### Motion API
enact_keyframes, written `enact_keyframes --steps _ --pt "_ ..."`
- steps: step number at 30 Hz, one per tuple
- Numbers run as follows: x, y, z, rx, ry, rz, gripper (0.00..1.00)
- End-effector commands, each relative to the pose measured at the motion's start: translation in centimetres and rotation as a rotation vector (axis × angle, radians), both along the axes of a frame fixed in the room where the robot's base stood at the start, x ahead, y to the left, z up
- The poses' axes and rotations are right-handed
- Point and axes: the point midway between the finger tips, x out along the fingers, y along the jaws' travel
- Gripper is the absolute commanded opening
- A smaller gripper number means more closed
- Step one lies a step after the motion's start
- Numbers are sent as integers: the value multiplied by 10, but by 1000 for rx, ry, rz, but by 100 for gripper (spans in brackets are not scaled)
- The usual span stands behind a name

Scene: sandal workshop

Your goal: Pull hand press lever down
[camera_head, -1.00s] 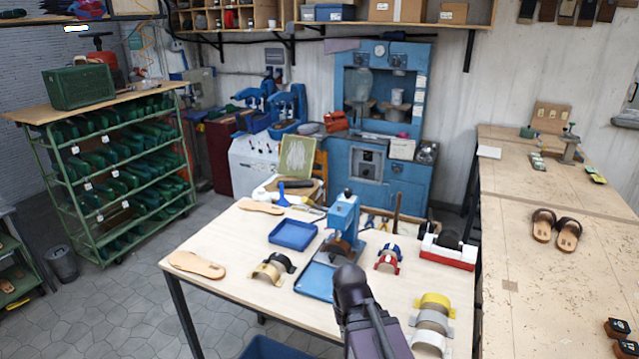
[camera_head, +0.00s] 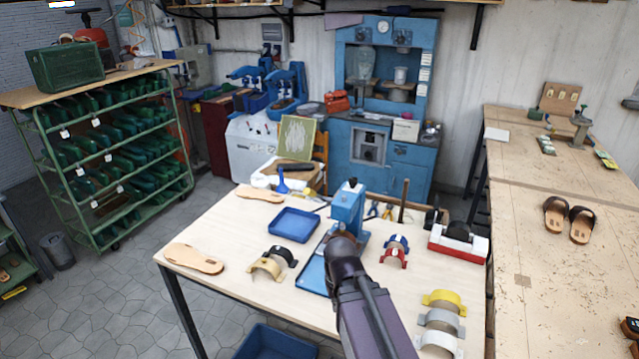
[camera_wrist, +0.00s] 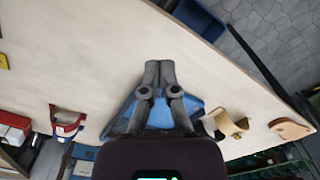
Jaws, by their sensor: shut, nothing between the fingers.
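The blue hand press (camera_head: 348,205) stands upright on the pale worktable (camera_head: 225,235). My arm covers its lower front in the head view, and I cannot make out its lever clearly. No contact with the press is visible.
Curved strap pieces (camera_head: 268,267), red and blue straps (camera_head: 393,255) and yellow and grey straps (camera_head: 443,304) lie around the press. A second blue tray (camera_head: 294,225) is to its left. A red-and-white dispenser (camera_head: 459,245) stands at the right edge.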

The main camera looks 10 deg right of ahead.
Motion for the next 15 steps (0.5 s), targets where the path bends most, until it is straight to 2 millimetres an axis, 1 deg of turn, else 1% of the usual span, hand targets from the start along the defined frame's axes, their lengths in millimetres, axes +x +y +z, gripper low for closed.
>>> enact_keyframes --steps 5,8,11,14,15 --pt "4 0 3 11 1 4 0" --pt "13 0 9 41 4 15 0" --pt "30 7 20 97 7 42 0" --pt "53 5 37 181 4 77 0" --pt "65 5 45 223 0 95 0"
